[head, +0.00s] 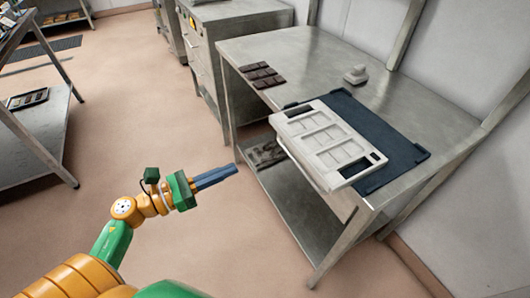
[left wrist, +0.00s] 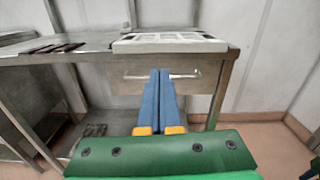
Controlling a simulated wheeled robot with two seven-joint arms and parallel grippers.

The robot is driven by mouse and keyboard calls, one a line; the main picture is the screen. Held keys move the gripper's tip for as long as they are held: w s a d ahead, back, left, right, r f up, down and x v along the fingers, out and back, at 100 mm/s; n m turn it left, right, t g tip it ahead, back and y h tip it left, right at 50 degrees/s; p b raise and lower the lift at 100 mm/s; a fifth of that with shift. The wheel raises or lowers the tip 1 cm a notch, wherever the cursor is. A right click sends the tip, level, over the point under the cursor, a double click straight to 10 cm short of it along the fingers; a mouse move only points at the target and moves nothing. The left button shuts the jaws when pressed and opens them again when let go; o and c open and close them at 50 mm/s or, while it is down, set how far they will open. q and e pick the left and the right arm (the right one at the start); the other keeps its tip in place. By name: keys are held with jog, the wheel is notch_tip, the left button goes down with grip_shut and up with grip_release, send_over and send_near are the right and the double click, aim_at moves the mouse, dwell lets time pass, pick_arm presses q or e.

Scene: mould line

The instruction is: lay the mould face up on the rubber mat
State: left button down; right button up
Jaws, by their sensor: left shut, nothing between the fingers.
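The white mould (head: 328,142) lies flat on the dark blue rubber mat (head: 405,156) on the steel table, its rectangular cavities showing upward. Its near long side reaches past the mat's edge at the table's front. It also shows edge-on at the table front in the left wrist view (left wrist: 170,42). My left gripper (head: 236,169) is in front of the table, below the tabletop and apart from the mould. Its blue fingers are together and empty, as the left wrist view shows too (left wrist: 160,72).
Dark chocolate bars (head: 262,75) lie on the steel table (head: 300,48) left of the mat. A small grey-white object (head: 355,75) stands farther back. A steel cabinet (head: 235,30) is left of the table. Open floor lies to the left.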

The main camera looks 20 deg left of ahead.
pick_arm(q)
jog(key=w+d+r+m+p, duration=0.1)
jog(key=w+d+p, duration=0.1)
jog(key=w+d, duration=0.15)
jog(key=p, duration=0.3)
send_near(319, 139)
jog(key=shift+s+a+r, duration=0.45)
jog(key=shift+a+r, duration=0.05)
jog(key=shift+a, duration=0.15)
jog(key=shift+w+d+f, duration=0.1)
jog(key=shift+w+d, duration=0.2)
jog(key=shift+w, duration=0.05)
pick_arm(e)
jog(key=r, duration=0.4)
jog(key=shift+d+r, duration=0.2)
jog(key=shift+d, duration=0.2)
